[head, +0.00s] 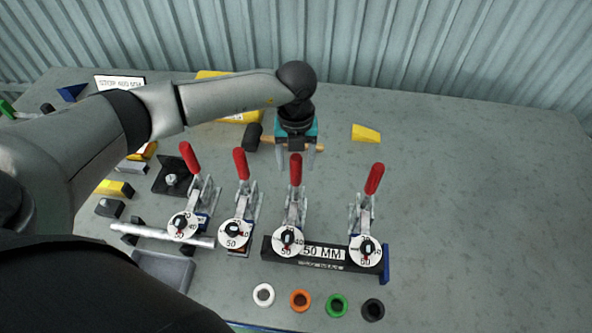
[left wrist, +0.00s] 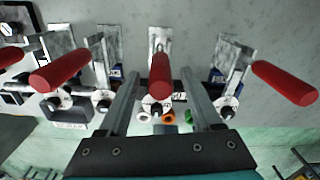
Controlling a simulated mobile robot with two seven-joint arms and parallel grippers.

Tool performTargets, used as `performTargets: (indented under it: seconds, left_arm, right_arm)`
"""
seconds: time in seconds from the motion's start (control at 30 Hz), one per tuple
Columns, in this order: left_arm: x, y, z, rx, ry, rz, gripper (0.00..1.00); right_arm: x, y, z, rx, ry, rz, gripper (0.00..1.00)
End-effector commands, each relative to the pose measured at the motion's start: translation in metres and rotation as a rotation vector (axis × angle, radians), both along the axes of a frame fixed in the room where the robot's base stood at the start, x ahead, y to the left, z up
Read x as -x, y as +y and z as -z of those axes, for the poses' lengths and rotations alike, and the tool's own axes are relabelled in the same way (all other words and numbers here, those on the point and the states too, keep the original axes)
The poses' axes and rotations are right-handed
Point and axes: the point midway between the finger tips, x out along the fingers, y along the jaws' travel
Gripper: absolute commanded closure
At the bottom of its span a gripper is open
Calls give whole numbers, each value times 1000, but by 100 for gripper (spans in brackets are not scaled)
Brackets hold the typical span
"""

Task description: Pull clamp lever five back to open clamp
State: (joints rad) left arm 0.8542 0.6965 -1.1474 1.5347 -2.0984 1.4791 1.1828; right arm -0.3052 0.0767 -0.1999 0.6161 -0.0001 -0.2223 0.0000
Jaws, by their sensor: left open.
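Several toggle clamps with red levers stand in a row, each with a round white dial; no lever number is readable. My left gripper (head: 295,160) is open, pointing down at the third lever from the left (head: 296,172). In the left wrist view that red lever (left wrist: 159,76) appears between the two open fingers (left wrist: 160,88), with a gap on each side and no visible grip. The fourth lever (head: 374,179) stands to its right, and the second lever (head: 240,164) and first lever (head: 190,158) to its left. All levers stand raised. My right gripper is out of view.
A black bar marked "50 MM" (head: 325,254) lies below the two right clamps. White (head: 263,294), orange (head: 300,300), green (head: 337,305) and black (head: 373,309) rings lie in front. A mallet (head: 254,136) and yellow wedge (head: 366,133) lie behind. The table's right side is clear.

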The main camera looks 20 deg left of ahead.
Motion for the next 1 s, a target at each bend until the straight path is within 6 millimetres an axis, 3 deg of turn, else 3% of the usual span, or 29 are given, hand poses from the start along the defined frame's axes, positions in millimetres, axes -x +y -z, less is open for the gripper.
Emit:
performTargets:
  seconds: [0.1,0.3,0.67,1.0]
  left_arm:
    - [1,-1,23,0,3,-2,34]
    - [0,-1,44,1,0,-1,34]
    - [0,0,49,1,0,0,34]
    - [0,0,49,1,0,0,70]
  right_arm:
    - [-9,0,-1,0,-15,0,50]
    - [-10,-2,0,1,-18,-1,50]
    - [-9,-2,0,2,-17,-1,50]
    - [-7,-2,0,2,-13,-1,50]
